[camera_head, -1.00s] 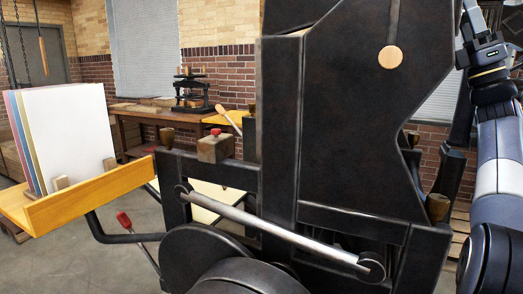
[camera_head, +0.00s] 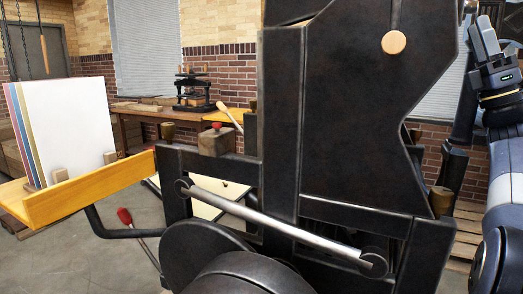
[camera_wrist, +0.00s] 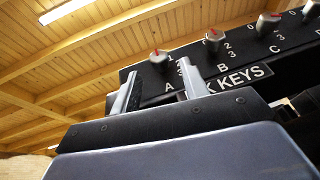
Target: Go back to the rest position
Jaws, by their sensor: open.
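My gripper (camera_wrist: 160,85) shows in the wrist view with its two pale fingers apart and nothing between them. Its fingertips point up towards a black panel (camera_wrist: 140,72) with silver knobs and white lettering that includes "KEYS". The fingers overlap the panel's lower left part, near knob A (camera_wrist: 158,57); whether they touch it I cannot tell. In the head view my wrist and arm stand at the right edge, beside the large black press (camera_head: 350,130); the fingertips are not clear there.
The black press fills the middle, with a silver rod (camera_head: 270,225) across its front. A yellow wooden shelf (camera_head: 90,188) holding upright sheets (camera_head: 70,130) juts out at left. A small press (camera_head: 192,90) stands on a table behind.

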